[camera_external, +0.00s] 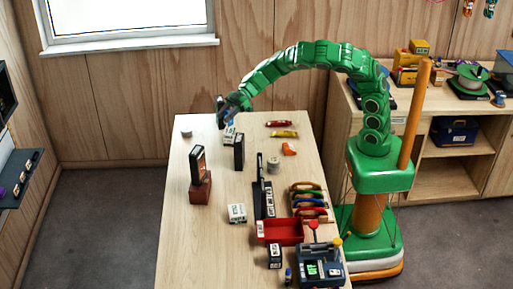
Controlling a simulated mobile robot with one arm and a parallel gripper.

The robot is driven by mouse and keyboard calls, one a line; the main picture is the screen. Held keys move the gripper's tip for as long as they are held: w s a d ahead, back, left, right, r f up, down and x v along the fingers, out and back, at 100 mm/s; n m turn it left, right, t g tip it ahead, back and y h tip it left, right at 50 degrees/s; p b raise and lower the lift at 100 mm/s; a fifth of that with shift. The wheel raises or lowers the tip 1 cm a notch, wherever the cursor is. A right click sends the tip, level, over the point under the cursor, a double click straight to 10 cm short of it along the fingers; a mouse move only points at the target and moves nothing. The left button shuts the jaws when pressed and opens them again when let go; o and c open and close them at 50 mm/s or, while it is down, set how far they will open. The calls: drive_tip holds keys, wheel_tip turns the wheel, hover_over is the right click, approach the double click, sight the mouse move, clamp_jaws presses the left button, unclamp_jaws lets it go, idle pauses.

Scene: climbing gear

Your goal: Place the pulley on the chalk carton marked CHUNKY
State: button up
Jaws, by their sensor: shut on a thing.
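My gripper (226,112) is over the far left part of the wooden table, with its jaws shut on a small dark thing. This looks like the pulley (221,104), but it is small and partly hidden by the jaws. A white carton with dark print (230,134) lies on the table just below my gripper. A second white printed carton (237,213) stands nearer the middle of the table. The print on both is too small to read, so I cannot tell which is marked CHUNKY.
A tall black box (239,152) stands close to the far carton. A dark box sits upright on a brown block (200,191) at left. A red tray (281,232), several carabiners (309,200) and a grey device (317,267) crowd the right side. The table's near left is clear.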

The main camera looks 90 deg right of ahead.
drive_tip(key=shift+f, duration=1.5)
drive_tip(key=shift+f, duration=0.1)
drive_tip(key=o, duration=1.1)
drive_tip(key=shift+c, duration=0.2)
drive_tip(key=v, duration=1.2)
